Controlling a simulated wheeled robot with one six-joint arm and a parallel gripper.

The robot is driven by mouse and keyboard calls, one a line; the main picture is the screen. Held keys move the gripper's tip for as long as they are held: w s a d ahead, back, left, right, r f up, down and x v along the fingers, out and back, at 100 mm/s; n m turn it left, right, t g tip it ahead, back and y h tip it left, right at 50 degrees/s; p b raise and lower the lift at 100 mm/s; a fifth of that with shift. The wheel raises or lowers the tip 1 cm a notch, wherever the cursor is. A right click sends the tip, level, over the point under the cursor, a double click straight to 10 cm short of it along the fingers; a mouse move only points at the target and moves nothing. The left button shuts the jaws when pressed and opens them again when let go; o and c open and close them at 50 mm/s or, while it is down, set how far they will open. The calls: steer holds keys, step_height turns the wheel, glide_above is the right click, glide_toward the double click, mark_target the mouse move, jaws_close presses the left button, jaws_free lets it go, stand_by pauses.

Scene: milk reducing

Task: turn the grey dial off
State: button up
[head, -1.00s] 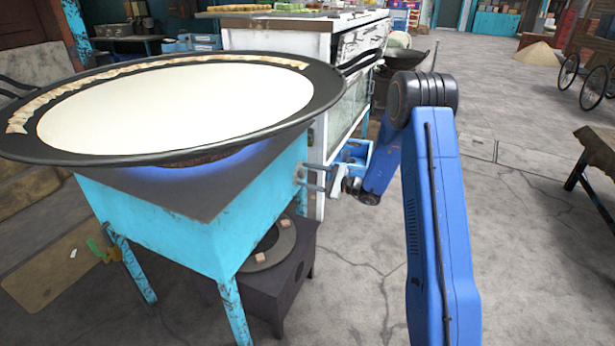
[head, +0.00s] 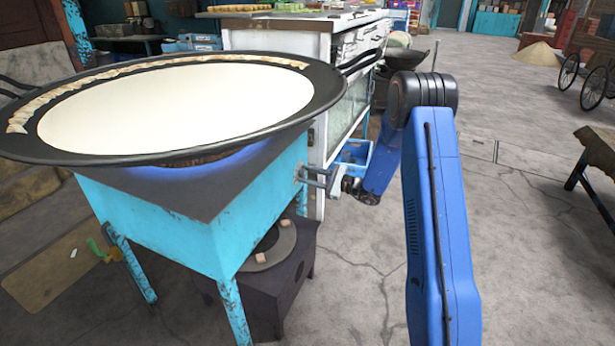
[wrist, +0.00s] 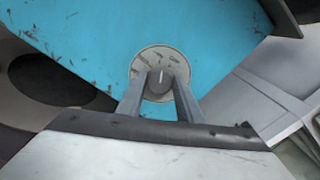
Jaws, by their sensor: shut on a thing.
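The grey dial (wrist: 160,63) is a round, scuffed disc with a raised grip on the turquoise side of the stove (wrist: 100,45). In the wrist view my gripper (wrist: 160,78) has both fingers closed on the dial's raised middle. In the head view my gripper (head: 310,180) reaches the right side of the turquoise stove (head: 190,235); the dial there is too small and covered to make out. A blue glow of flame shows under the wide black pan (head: 325,100) of white milk (head: 175,105).
A white cabinet (head: 270,42) stands close behind the stove and my gripper. A dark low burner box (head: 290,285) sits beneath the stove. A wooden table (head: 600,145) is at the right edge. The floor at the right is mostly clear.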

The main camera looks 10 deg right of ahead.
steer(key=m, duration=0.6)
stand_by(0.7)
steer(key=o, duration=1.1)
steer(key=shift+d, duration=0.1)
steer(key=v, duration=1.7)
steer(key=shift+s+d, duration=0.1)
steer(key=shift+s, duration=0.05)
